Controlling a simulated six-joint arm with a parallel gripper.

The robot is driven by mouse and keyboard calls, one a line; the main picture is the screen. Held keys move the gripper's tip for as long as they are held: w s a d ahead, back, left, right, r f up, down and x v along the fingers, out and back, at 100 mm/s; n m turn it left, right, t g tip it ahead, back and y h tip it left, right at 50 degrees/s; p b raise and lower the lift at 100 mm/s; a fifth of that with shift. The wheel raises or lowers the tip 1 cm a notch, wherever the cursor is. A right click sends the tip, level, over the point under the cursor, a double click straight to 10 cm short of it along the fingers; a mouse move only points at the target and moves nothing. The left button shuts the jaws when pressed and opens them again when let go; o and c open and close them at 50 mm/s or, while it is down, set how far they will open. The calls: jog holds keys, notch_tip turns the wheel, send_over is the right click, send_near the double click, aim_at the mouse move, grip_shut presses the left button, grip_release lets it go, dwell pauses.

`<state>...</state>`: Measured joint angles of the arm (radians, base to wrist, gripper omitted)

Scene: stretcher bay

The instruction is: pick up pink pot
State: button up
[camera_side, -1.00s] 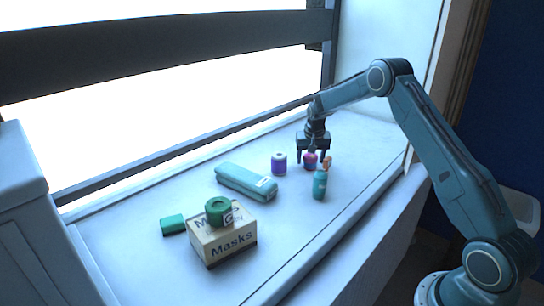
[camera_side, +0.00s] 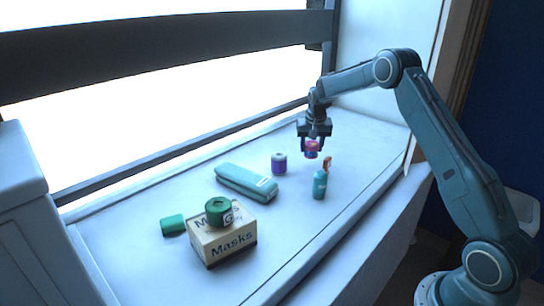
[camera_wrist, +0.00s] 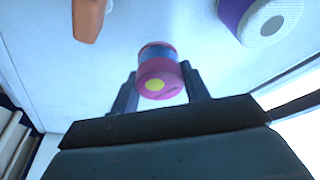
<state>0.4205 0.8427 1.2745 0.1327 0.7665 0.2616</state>
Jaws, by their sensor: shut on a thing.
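The pink pot (camera_side: 312,149) is small and round, with a pink body and a darker band. My gripper (camera_side: 313,146) is shut on it and holds it above the white surface in the side view. In the wrist view the pink pot (camera_wrist: 160,78) sits between the two fingers of my gripper (camera_wrist: 158,88). Its near end is pink with a yellow spot.
A purple and white roll (camera_side: 279,163) stands left of the pot. An orange thing (camera_side: 327,162) and a teal bottle (camera_side: 320,185) are close by. A teal case (camera_side: 246,182), a masks box (camera_side: 222,242) with a green roll (camera_side: 218,210), and a green block (camera_side: 172,224) lie further left.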

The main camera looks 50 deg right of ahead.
aim_at(312, 143)
notch_tip(312, 143, up, 15)
jog(key=shift+r, duration=0.15)
dwell(0.8)
